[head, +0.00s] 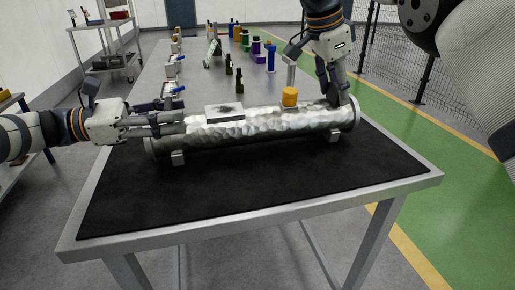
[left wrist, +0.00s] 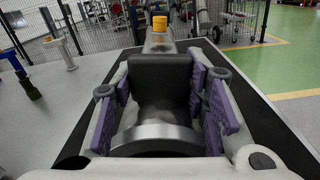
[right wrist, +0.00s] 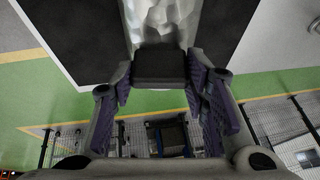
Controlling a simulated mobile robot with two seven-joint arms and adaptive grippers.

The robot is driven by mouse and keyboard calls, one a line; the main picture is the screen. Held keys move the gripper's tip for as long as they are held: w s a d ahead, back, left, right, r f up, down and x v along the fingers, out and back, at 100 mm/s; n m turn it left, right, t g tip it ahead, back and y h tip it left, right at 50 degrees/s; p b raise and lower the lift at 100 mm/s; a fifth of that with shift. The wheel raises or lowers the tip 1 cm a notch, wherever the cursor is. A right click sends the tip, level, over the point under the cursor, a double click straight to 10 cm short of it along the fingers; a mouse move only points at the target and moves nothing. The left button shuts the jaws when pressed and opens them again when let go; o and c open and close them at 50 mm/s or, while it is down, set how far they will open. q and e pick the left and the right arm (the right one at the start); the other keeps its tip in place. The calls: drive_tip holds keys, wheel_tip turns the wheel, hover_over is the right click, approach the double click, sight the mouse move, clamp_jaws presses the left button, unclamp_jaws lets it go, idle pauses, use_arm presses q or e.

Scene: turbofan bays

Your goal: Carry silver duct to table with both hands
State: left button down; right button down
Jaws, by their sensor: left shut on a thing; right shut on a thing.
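The silver duct (head: 262,130) is a long hammered-metal cylinder lying across the black mat (head: 250,190) on the table (head: 425,182). It has an orange cap and a flat grey plate on top, and small feet under each end. My left gripper (head: 182,122) is shut on its left end; the duct's end ring also shows between the fingers in the left wrist view (left wrist: 158,138). My right gripper (head: 338,98) comes from above and is shut on its right end, which shows in the right wrist view (right wrist: 158,20). The feet appear at the mat; a small gap cannot be ruled out.
Several coloured bottles (head: 256,50) and small fittings (head: 174,68) stand on the table's far part. A shelf cart (head: 105,60) is at the back left. A mesh fence (head: 400,60) runs along the right. The mat's front is clear.

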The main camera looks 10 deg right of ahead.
use_arm(q)
drive_tip(key=shift+f, duration=0.15)
use_arm(e)
drive_tip(key=shift+f, duration=0.1)
use_arm(q)
drive_tip(key=c, duration=0.9)
unclamp_jaws()
drive_tip(key=shift+f, duration=0.15)
drive_tip(key=shift+c, duration=0.2)
use_arm(e)
drive_tip(key=c, duration=0.9)
unclamp_jaws()
drive_tip(key=shift+f, duration=0.2)
drive_tip(key=shift+c, duration=0.2)
drive_tip(key=v, duration=0.7)
use_arm(q)
drive_tip(key=a, duration=0.8)
use_arm(e)
drive_tip(key=shift+r, duration=0.2)
drive_tip(key=shift+s, duration=0.1)
